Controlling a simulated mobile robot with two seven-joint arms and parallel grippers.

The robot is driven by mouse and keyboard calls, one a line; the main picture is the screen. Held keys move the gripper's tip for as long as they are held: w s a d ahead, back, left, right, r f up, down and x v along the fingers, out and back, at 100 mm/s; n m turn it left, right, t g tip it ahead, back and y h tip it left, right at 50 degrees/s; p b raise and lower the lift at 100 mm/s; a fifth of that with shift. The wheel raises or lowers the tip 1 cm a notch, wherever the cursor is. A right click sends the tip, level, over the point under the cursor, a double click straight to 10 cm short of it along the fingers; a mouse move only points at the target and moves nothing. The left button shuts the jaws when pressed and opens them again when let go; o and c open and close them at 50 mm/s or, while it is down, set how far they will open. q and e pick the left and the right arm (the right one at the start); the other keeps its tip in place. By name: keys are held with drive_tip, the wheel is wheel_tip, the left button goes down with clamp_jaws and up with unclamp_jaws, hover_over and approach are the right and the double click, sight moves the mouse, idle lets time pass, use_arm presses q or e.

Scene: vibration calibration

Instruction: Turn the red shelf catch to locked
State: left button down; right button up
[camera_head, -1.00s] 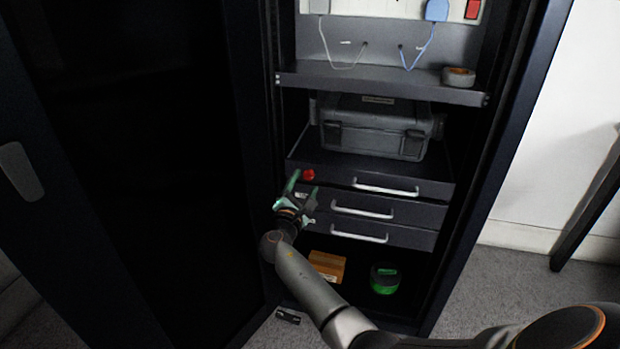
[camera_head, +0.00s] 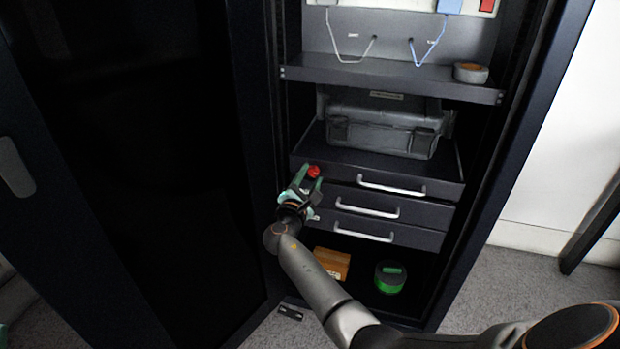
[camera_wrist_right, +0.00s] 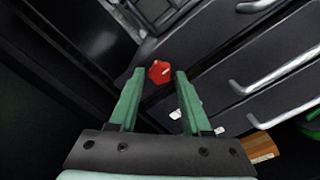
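The red shelf catch (camera_head: 314,171) is a small red knob on the left front of the shelf above the drawers. In the right wrist view the red catch (camera_wrist_right: 159,72) appears between the two fingertips, with a small light mark on its face. My right gripper (camera_head: 309,182) is open, its green fingers pointing at the catch from the front. The fingers (camera_wrist_right: 159,76) stand on either side of the catch with gaps; I cannot tell whether the tips reach around it. A teal sliver at the head view's lower left edge may be my left gripper; its state is hidden.
The shelf (camera_head: 374,172) carries a grey case (camera_head: 384,124). Drawers with pale handles (camera_head: 366,208) lie below. A tape roll (camera_head: 470,73) sits on the upper shelf. A wooden block (camera_head: 332,262) and a green-banded round object (camera_head: 390,278) stand at the bottom. A dark cabinet door (camera_head: 140,150) stands left.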

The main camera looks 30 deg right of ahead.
clamp_jaws()
